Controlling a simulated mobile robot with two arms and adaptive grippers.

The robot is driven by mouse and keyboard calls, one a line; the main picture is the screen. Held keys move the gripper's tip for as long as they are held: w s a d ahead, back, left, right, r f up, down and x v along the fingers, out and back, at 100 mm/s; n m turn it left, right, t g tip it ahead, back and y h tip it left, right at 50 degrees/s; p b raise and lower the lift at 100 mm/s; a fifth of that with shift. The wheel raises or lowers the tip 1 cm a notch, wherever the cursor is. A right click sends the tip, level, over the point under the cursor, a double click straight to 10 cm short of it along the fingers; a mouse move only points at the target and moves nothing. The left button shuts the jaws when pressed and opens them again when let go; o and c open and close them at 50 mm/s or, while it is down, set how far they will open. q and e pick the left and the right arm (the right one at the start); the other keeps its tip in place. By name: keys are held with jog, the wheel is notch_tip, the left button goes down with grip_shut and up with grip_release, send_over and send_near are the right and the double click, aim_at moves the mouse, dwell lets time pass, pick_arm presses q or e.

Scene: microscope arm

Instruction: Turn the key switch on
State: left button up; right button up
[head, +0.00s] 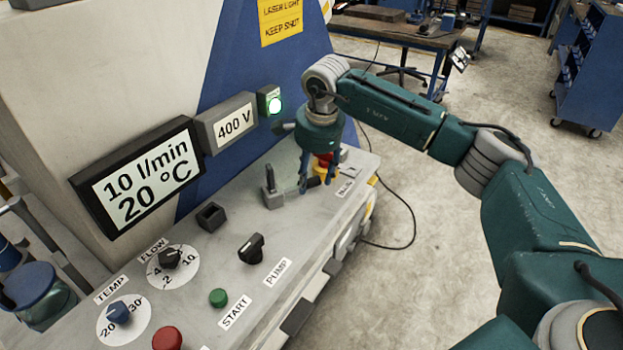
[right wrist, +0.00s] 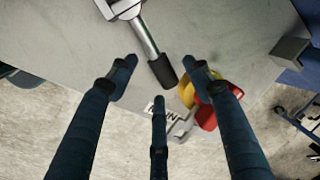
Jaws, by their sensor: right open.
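My right gripper (head: 315,180) points down at the far right end of the grey control panel (head: 190,272), with its fingers spread. In the right wrist view (right wrist: 160,84) the black grip (right wrist: 163,72) of a metal lever lies between its fingertips, and no finger is closed on it. The lever's upright mount (head: 269,184) stands on the panel. A red-and-yellow switch (head: 325,168) is beside the gripper, partly hidden by it in the head view; it also shows in the right wrist view (right wrist: 206,118). I cannot tell which control is the key switch. My left gripper is not in view.
A black PUMP knob (head: 251,248), green START button (head: 218,297), red button (head: 167,339), FLOW knob (head: 170,257) and blue TEMP knob (head: 119,312) sit nearer. A dark square block (head: 210,217) is left of the lever. A lit green lamp (head: 275,104) is behind. Open floor lies right.

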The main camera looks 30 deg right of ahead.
notch_tip(320, 180, up, 10)
jog(key=s, duration=0.2)
